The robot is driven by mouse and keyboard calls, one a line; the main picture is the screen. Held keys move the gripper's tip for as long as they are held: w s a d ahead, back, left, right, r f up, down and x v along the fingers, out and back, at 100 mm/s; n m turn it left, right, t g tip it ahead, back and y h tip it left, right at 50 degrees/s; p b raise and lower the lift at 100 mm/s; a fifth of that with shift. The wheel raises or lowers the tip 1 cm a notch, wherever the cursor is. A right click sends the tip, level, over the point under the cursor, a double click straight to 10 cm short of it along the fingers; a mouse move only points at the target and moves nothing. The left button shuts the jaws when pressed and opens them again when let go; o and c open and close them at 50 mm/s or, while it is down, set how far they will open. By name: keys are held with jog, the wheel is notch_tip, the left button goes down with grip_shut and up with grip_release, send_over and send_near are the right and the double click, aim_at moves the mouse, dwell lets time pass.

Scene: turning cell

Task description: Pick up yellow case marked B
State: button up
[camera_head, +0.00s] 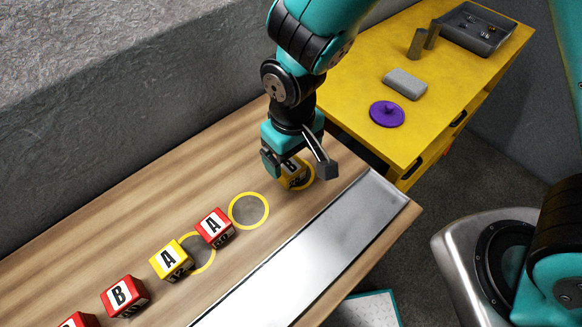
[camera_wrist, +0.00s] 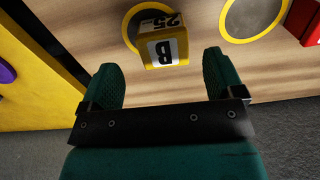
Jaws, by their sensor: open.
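The yellow case marked B (camera_head: 292,172) stands on the wooden bench at a yellow-ringed spot, partly hidden by my gripper in the head view. My gripper (camera_head: 297,162) is open above and around the case in the head view. In the wrist view the fingers of my gripper (camera_wrist: 164,80) stand apart, with the case ahead of and between their tips.
A red case marked A (camera_head: 215,227), a yellow case marked A (camera_head: 171,261) and a red case marked B (camera_head: 125,296) stand leftward along the bench (camera_head: 75,262). An empty yellow ring (camera_head: 249,210) lies nearby. A metal strip (camera_head: 300,255) runs in front. A yellow table (camera_head: 350,85) stands behind.

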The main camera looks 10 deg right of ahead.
aim_at(290, 166)
jog(key=shift+a+f+p, duration=0.15)
jog(key=shift+f+p, duration=0.1)
jog(key=shift+f, duration=0.85)
jog(key=shift+a+f+p, duration=0.1)
jog(key=shift+f+p, duration=0.15)
jog(key=shift+f, duration=0.85)
jog(key=c, duration=1.1)
jog(key=shift+r, duration=0.1)
